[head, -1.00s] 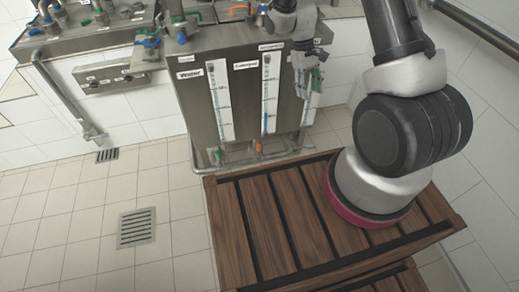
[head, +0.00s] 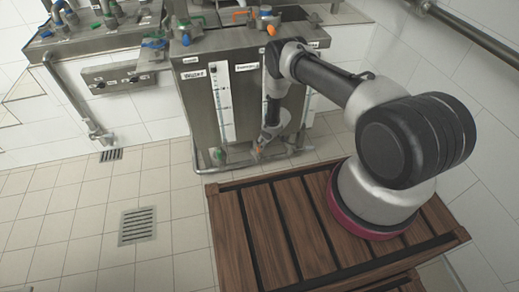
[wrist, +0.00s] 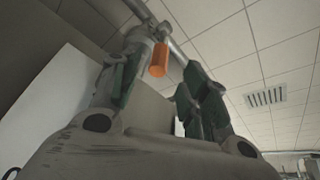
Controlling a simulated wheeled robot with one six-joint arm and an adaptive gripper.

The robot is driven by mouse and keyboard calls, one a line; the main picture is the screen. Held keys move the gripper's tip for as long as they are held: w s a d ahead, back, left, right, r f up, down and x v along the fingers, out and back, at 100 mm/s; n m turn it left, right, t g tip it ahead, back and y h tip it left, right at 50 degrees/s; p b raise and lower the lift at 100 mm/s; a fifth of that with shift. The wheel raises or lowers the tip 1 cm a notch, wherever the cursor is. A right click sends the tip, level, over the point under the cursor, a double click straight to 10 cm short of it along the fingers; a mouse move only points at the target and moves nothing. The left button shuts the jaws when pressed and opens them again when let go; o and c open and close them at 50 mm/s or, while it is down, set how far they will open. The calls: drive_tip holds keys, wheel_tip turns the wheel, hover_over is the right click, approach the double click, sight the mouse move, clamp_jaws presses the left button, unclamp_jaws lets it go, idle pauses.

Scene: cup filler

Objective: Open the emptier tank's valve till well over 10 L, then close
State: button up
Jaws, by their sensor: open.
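The steel tank block (head: 203,120) carries a "Water" gauge (head: 222,105) on the left, partly visible, and a second label (head: 247,67) beside it. The second gauge is mostly hidden behind my arm, and I cannot read the levels. A green valve handle (head: 218,154) sits low under the water gauge. An orange valve handle (wrist: 160,59) shows in the wrist view beyond and between my fingers, hanging from a pipe. My gripper (head: 260,146) is low at the tank's front, close to the orange handle, open and empty; contact cannot be told.
A slatted wooden platform (head: 240,240) fills the front right. A low pipe (head: 235,162) runs along the tank's foot. More pipes and a small control panel (head: 122,75) stand at the left. The tiled floor at left is clear, with a drain (head: 137,226).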

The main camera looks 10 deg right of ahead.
sight(259, 152)
drive_tip(key=x, duration=0.7)
drive_tip(key=shift+w+a+f, duration=0.25)
drive_tip(key=shift+w+a, duration=0.05)
drive_tip(key=shift+w, duration=0.05)
clamp_jaws()
